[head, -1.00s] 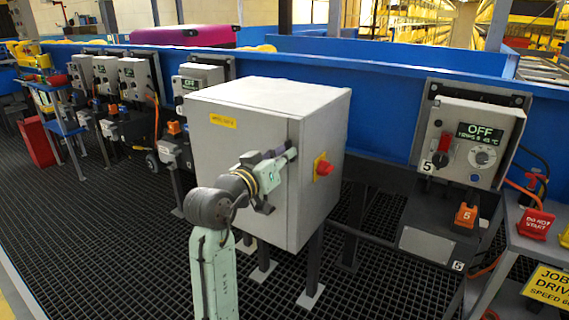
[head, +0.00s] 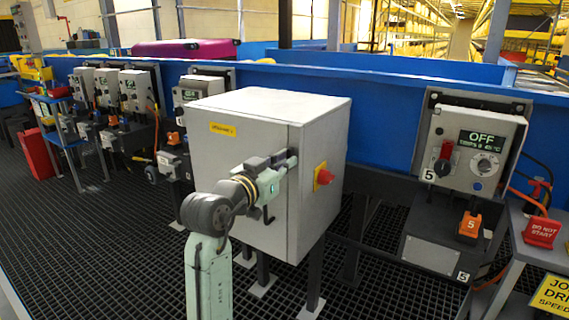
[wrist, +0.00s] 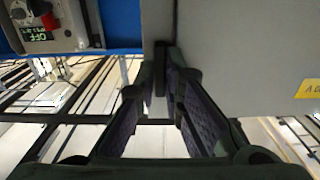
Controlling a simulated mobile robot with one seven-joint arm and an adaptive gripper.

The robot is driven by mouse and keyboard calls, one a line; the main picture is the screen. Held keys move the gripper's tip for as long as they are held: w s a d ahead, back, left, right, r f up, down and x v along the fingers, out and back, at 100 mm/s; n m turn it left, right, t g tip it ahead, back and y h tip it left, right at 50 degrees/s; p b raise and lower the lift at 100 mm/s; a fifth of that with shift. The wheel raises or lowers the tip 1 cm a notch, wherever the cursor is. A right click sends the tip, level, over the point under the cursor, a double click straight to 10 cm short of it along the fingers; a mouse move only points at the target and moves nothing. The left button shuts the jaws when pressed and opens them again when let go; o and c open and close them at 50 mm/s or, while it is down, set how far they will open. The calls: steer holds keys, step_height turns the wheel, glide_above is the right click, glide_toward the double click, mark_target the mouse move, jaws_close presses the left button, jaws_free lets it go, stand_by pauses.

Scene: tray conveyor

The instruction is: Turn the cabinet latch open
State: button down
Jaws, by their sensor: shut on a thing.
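The grey cabinet (head: 225,155) stands on legs, with a yellow label on its front door. My gripper (head: 290,160) is at the right edge of that door, around mid-height or a little above. In the wrist view, my gripper's fingers (wrist: 163,85) converge on a narrow dark piece, the latch handle (wrist: 161,56), beside the grey cabinet face. The fingers are shut on it. Most of the latch is hidden by my gripper in the head view, so its exact angle cannot be told. The door looks closed.
A red knob on a yellow plate (head: 323,176) is on the cabinet's right side, close to my gripper. A control box reading OFF (head: 470,150) stands farther right by the blue conveyor wall (head: 385,120). The grated floor left of my arm is clear.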

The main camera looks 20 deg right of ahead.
steer(key=c, duration=1.7)
jaws_free()
steer(key=v, duration=1.2)
steer(key=shift+s, duration=0.1)
